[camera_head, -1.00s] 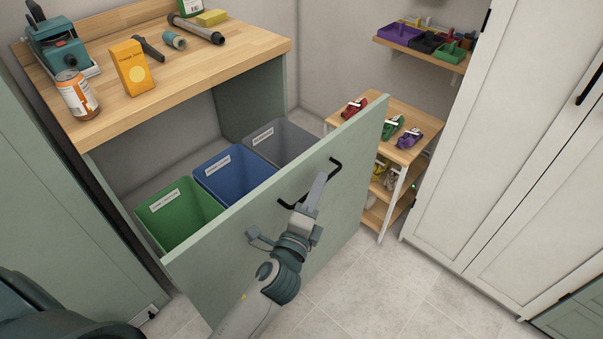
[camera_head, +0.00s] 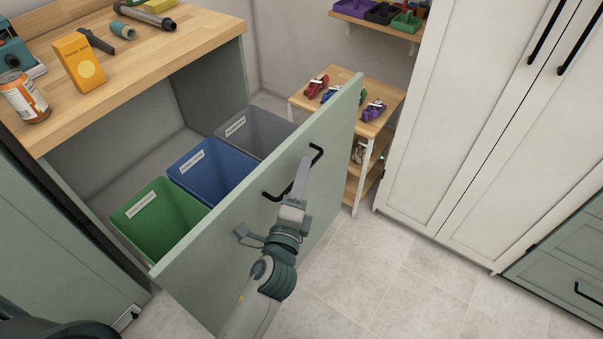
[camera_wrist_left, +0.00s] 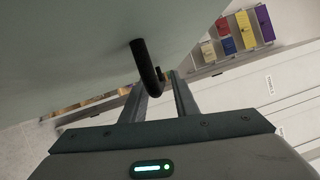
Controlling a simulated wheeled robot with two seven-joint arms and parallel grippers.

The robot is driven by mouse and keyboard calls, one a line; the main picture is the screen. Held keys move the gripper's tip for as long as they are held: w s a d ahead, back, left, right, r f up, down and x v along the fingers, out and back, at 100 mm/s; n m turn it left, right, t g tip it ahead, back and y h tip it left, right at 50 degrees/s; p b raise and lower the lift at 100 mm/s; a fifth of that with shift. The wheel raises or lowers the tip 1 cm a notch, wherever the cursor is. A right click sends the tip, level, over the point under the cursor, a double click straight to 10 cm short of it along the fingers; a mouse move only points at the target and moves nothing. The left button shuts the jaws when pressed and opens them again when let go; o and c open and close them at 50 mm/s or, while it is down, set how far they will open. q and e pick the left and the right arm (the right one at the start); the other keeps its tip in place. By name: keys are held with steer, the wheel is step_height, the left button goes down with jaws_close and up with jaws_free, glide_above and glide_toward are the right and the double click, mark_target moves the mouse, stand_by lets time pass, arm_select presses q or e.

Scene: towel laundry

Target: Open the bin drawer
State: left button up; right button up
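The bin drawer has a pale green front (camera_head: 225,235) and stands well out from the bench. Inside it are a green bin (camera_head: 160,215), a blue bin (camera_head: 212,172) and a grey bin (camera_head: 255,135), each with a white label. A black bar handle (camera_head: 316,155) is on the front's outer face. My left gripper (camera_head: 302,178) is at this handle. My right gripper is not in view.
The wooden bench top (camera_head: 150,75) carries an orange can (camera_head: 24,97), a yellow box (camera_head: 79,62) and tools. A small wooden side table (camera_head: 340,85) with coloured items stands behind the drawer's right end. White cabinets (camera_head: 480,130) are at right. The tiled floor (camera_head: 400,290) in front is clear.

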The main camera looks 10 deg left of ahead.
arm_select(q)
steer(key=shift+s, duration=0.1)
